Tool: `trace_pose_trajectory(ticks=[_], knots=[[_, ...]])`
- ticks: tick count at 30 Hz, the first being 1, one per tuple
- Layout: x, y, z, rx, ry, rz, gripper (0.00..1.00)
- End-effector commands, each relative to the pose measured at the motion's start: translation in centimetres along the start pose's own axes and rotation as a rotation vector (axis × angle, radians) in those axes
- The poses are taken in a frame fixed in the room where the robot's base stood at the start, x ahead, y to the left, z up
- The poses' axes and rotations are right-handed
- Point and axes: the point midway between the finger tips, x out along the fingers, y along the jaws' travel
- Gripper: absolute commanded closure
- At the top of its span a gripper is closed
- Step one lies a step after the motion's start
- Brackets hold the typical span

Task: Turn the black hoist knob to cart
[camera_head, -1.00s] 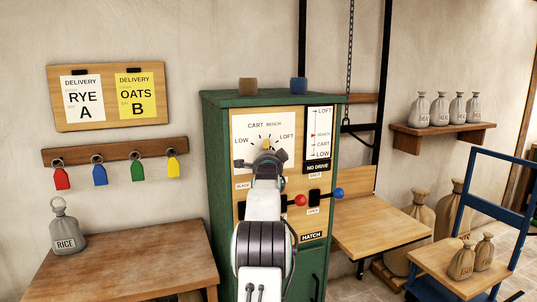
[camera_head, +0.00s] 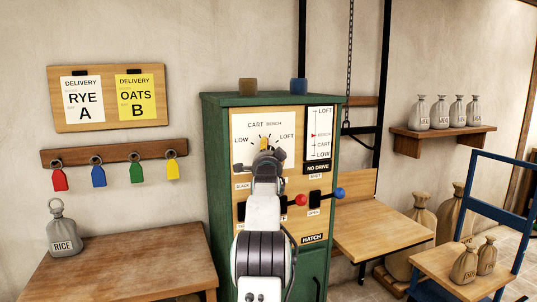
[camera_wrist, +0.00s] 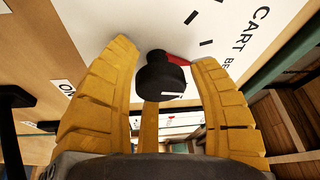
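The black hoist knob (camera_wrist: 160,80) shows in the wrist view on a white dial plate, with a bit of red beside it. The level scale (camera_head: 319,122) to the right has a red arrow by BENCH.
The green cabinet (camera_head: 214,150) bears the dial. Below the dial, red (camera_head: 301,200) and blue (camera_head: 338,193) ball-ended levers stick out close to my arm. A wooden table (camera_head: 120,265) stands left, a hoist platform (camera_head: 375,230) right.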

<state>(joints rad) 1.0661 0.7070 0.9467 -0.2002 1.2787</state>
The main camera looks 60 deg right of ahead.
Motion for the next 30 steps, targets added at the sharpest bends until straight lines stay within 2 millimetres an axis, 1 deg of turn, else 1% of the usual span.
trace_pose_trajectory(ticks=[1,4,13,17,23,30], knots=[[0.0,0.0,0.0,0.000,0.000,0.000,0.40],[0.0,0.0,0.0,0.001,0.000,0.000,0.31],[-0.1,0.0,-0.1,0.001,0.001,-0.001,0.31],[-0.4,0.0,-0.1,0.001,0.001,0.000,0.31],[-1.7,-0.1,-0.1,0.001,0.001,-0.001,0.31],[-4.0,-0.1,-0.1,0.001,0.001,0.000,0.31]])
